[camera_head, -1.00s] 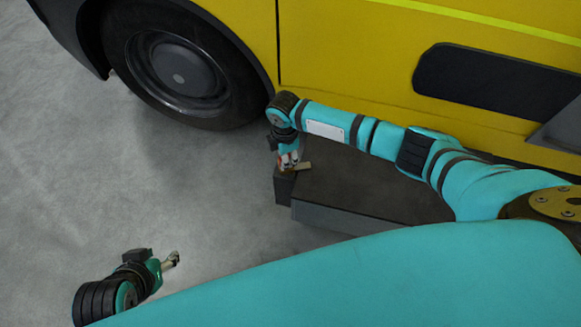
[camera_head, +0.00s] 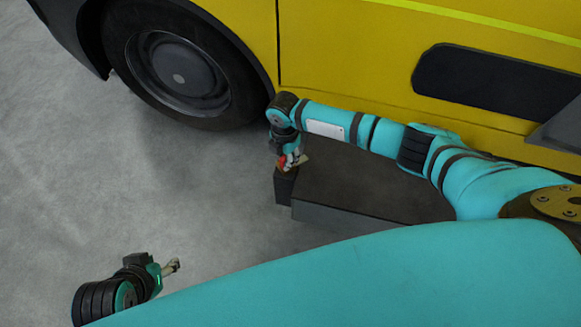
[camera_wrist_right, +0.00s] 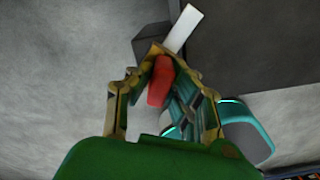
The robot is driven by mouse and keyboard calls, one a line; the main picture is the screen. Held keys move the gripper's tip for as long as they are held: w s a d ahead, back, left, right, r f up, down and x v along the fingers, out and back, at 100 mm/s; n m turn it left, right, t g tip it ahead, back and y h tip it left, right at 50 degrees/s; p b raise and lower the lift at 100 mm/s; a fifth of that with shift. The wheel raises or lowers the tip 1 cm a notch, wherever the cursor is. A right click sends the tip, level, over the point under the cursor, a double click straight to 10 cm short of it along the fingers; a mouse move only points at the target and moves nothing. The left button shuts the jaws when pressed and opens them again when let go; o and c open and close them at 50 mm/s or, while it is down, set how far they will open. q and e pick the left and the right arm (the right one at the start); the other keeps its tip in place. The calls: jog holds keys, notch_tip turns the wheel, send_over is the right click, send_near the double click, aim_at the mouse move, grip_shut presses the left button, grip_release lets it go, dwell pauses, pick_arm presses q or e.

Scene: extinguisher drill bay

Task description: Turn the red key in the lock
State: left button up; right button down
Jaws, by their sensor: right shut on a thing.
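The red key (camera_wrist_right: 161,80) sits between the fingers of my right gripper (camera_wrist_right: 163,52) in the right wrist view. In the head view, a little red (camera_head: 282,162) shows at that gripper's fingers (camera_head: 288,165). My right gripper is shut on the key, above a dark block (camera_head: 284,189). A pale bar (camera_wrist_right: 182,28) extends past the fingertips and also shows in the head view (camera_head: 302,160). The lock's face and keyhole are hidden by the gripper, so how deep the key sits cannot be seen. My left gripper (camera_head: 172,267) is low at left, away from the key; its jaw gap is unclear.
A dark low box (camera_head: 370,185) extends right from the block. Behind it stands a yellow vehicle (camera_head: 350,70) with a black wheel (camera_head: 180,75). The grey floor (camera_head: 130,190) is clear at left.

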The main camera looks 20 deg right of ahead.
jog(key=n, duration=0.3)
jog(key=shift+n, duration=0.9)
jog(key=n, duration=0.3)
jog(key=c, duration=1.2)
grip_release()
pick_arm(q)
jog(key=shift+w+d+r+t, duration=0.2)
jog(key=shift+w+t, duration=0.1)
jog(key=shift+w, duration=0.15)
pick_arm(e)
jog(key=shift+o, duration=0.2)
pick_arm(q)
jog(key=shift+f, duration=0.15)
